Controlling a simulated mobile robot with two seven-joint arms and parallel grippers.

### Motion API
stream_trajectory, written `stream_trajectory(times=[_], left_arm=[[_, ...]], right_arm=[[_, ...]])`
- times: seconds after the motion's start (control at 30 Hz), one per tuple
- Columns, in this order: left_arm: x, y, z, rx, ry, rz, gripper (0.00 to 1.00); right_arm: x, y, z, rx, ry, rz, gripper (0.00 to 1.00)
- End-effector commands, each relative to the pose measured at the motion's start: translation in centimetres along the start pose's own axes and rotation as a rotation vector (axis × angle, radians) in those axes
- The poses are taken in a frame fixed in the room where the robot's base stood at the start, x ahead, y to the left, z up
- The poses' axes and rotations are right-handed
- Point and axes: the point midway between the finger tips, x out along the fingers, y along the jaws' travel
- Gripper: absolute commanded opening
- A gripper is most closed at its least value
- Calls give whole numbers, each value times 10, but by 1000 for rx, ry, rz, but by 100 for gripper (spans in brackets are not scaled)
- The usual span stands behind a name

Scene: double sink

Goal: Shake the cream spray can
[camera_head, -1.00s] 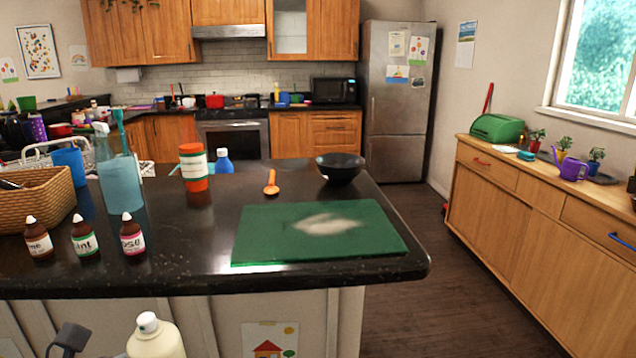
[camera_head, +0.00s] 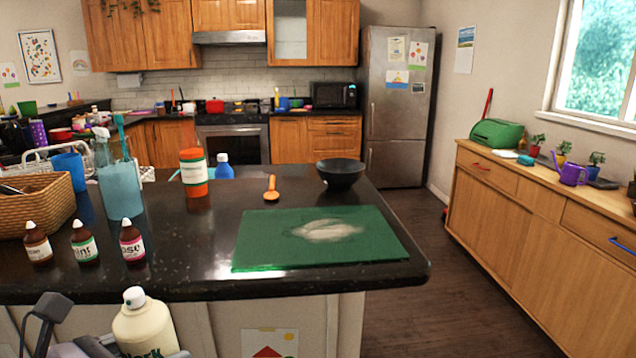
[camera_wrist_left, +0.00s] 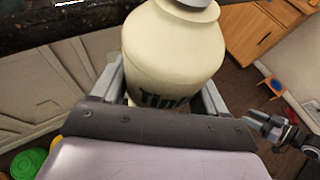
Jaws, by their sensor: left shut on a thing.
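The cream spray can (camera_head: 146,328) is pale yellow with a white cap and dark lettering. It is at the bottom left of the head view, in front of the counter, with its lower part cut off. My left gripper (camera_head: 138,351) is shut on it. In the left wrist view the can (camera_wrist_left: 172,50) sits between the two grey fingers of the gripper (camera_wrist_left: 165,84), its top cut off by the frame. My right gripper (camera_wrist_left: 258,121) shows small at the right of that view; its jaw state is unclear.
The dark counter (camera_head: 200,250) is just beyond the can. Open floor lies right.

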Motion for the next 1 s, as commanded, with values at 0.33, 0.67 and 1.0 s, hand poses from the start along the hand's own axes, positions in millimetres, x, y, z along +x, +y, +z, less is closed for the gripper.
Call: stream_trajectory(times=[0.33,0.67,1.0], left_arm=[[4,0,-4,12,-22,3,23],[-29,1,72,8,-14,3,23],[-10,-1,22,-7,5,-3,23]], right_arm=[[0,0,0,0,0,0,43],[0,0,0,0,1,0,43],[0,0,0,0,1,0,43]])
